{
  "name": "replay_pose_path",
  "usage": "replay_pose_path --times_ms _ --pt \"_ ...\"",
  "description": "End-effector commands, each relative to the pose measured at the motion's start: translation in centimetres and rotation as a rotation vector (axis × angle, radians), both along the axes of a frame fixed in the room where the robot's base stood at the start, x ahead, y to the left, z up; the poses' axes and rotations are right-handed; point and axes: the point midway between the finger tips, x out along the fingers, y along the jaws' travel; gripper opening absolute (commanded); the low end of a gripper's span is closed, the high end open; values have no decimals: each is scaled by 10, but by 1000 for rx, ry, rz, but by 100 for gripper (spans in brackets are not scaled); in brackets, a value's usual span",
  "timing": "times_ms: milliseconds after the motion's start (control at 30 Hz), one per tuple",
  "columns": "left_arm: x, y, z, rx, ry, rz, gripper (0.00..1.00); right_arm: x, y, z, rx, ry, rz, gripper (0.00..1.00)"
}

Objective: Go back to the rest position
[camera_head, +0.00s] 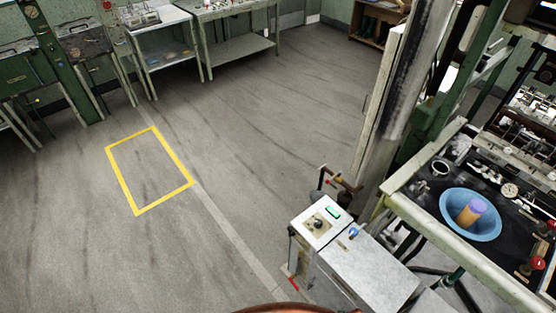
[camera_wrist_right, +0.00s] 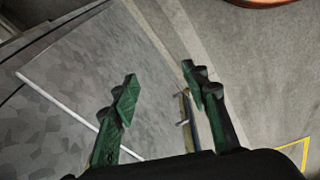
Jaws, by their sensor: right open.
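My right gripper (camera_wrist_right: 159,92) shows in the right wrist view with its two green fingers spread apart. Nothing is between the fingers but the grey surfaces below. A yellow rectangle (camera_head: 122,183) is marked on the grey floor at the left of the head view. Part of a yellow line (camera_wrist_right: 300,146) also shows at the lower right of the right wrist view.
A grey cabinet (camera_head: 362,271) with a control box (camera_head: 320,224) stands at the lower right. Tables (camera_head: 235,50) line the back. The middle floor is clear.

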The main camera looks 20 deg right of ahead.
Motion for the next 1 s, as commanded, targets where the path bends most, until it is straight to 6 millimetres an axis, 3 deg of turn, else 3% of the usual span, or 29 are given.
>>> replay_pose_path --times_ms 33,200,400,500,633,1000 --pt "0 0 0 0 0 0 36 -16 1 -26 2 20 6 42" --pt "0 0 0 0 0 0 36 -73 4 -95 6 58 26 42" --pt "0 0 0 0 -1 0 36 -143 3 -144 10 93 46 42" --pt "1 0 0 0 -1 0 36 -168 1 -155 10 104 53 42" --pt "1 0 0 0 -1 0 36 -185 0 -161 11 110 58 42" --pt "1 0 0 0 -1 0 36 -187 0 -162 10 111 59 42"
